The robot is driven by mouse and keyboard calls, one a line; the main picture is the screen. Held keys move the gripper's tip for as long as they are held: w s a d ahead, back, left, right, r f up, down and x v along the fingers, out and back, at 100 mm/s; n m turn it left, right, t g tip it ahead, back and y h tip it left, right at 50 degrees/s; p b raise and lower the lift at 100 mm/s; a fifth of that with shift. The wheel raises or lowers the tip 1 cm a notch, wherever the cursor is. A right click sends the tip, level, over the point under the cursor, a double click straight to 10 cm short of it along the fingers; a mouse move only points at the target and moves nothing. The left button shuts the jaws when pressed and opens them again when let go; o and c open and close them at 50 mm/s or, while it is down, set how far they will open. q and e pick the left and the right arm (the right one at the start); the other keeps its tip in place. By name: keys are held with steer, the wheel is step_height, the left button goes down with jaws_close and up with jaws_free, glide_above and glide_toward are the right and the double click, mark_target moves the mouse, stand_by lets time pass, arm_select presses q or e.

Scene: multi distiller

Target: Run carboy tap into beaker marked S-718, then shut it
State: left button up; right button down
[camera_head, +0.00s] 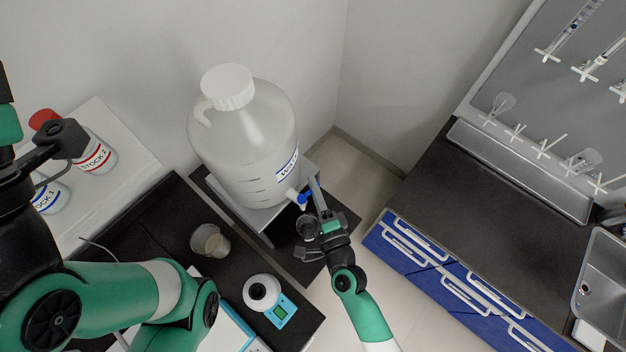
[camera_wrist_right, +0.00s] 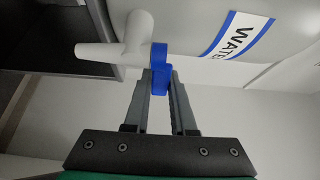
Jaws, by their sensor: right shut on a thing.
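A large translucent carboy (camera_head: 240,150) with a white cap and a "WATER" label stands on a raised grey stand. Its white spout (camera_wrist_right: 110,45) has a blue tap handle (camera_wrist_right: 160,68), which also shows in the head view (camera_head: 302,198). My right gripper (camera_wrist_right: 160,85) is shut on the blue handle, with one finger on each side. In the head view it (camera_head: 312,198) reaches the tap from the lower right. A small clear beaker (camera_head: 306,229) stands below the tap, partly hidden by my right gripper; its marking cannot be read. My left gripper (camera_head: 62,150) is at the far left; its jaw opening is unclear.
Stock bottles (camera_head: 93,154) stand on a white shelf at left. A blue-drawer counter with a sink (camera_head: 605,285) is at right.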

steer(key=shift+s+d+m+h+p, duration=0.15)
steer(key=shift+s+m+h+p, duration=0.25)
steer(key=shift+m+h, duration=0.95)
steer(key=shift+s+d+m+h+p, duration=0.1)
steer(key=shift+s+m+h+p, duration=0.5)
steer(key=shift+h, duration=1.4)
steer(key=shift+d+m+h+p, duration=0.15)
steer(key=shift+m+h+p, duration=0.05)
steer(key=shift+m+h, duration=1.25)
steer(key=shift+h, duration=0.3)
steer(key=c, duration=0.7)
jaws_free()
steer(key=shift+c, duration=0.2)
